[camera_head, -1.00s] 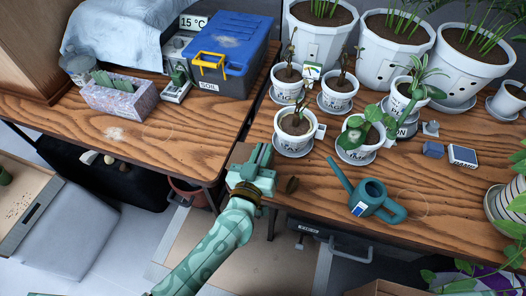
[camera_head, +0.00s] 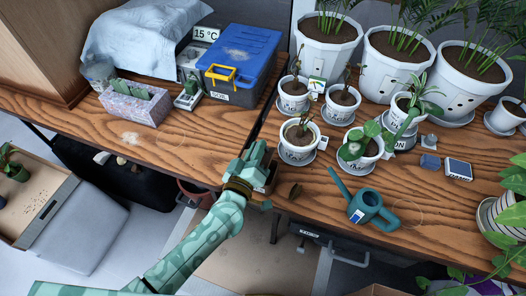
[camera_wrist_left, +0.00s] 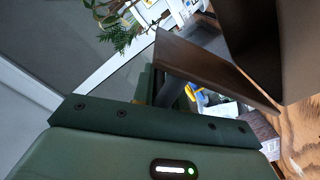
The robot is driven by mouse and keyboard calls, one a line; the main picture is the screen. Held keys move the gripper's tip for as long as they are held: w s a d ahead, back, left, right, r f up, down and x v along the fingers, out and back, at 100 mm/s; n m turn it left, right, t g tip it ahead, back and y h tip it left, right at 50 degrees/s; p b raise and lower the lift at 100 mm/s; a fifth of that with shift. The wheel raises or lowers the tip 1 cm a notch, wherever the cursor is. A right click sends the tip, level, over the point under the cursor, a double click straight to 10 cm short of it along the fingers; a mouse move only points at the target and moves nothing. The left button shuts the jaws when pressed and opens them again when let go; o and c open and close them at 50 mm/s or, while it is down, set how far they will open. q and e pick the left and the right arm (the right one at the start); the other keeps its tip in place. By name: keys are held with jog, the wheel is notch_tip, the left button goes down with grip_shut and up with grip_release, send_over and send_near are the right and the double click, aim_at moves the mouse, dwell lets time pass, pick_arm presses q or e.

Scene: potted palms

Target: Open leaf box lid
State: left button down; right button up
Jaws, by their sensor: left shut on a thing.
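My left gripper (camera_head: 257,160) is at the front edge of the right wooden table, over a small brown box (camera_head: 270,179) that it mostly hides. It is shut on a brown panel, which looks like the leaf box lid. In the left wrist view the lid (camera_wrist_left: 205,65) is a tilted brown board by the fingers, with another brown surface close at the upper right. How far the lid stands open I cannot tell. A small brown dry leaf (camera_head: 295,190) lies just right of the box. My right gripper is not in view.
A teal watering can (camera_head: 370,206) stands right of the box. Several small potted plants, one wilted in a white pot (camera_head: 299,140), stand behind it. A blue-lidded soil bin (camera_head: 238,65) and a speckled planter (camera_head: 135,103) are on the left table.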

pick_arm(q)
jog(key=shift+w+a+r+n+p, duration=0.2)
jog(key=shift+a+r+n+p, duration=0.25)
jog(key=shift+n, duration=0.45)
jog(key=shift+w+a+r+n, duration=0.1)
jog(key=shift+a+r+n, duration=0.05)
jog(key=shift+a+n, duration=0.3)
jog(key=shift+w+a+r+n, duration=0.1)
jog(key=shift+a+n, duration=0.3)
jog(key=shift+n, duration=0.05)
jog(key=a+n, duration=0.2)
jog(key=shift+w+a+r+n, duration=0.1)
jog(key=shift+w+n, duration=0.3)
jog(key=shift+w+a+f+n+b, duration=0.25)
jog(key=shift+a+n+b, duration=0.1)
jog(key=shift+a+n, duration=0.55)
jog(key=shift+w+a+f+n+b, duration=0.3)
jog(key=shift+a+n+b, duration=0.1)
jog(key=shift+a+n, duration=0.5)
jog(key=shift+w+a+f+n+b, duration=0.25)
jog(key=shift+a+n+b, duration=0.1)
jog(key=shift+a+n, duration=0.5)
jog(key=c, duration=1.5)
grip_release()
jog(key=shift+o, duration=0.2)
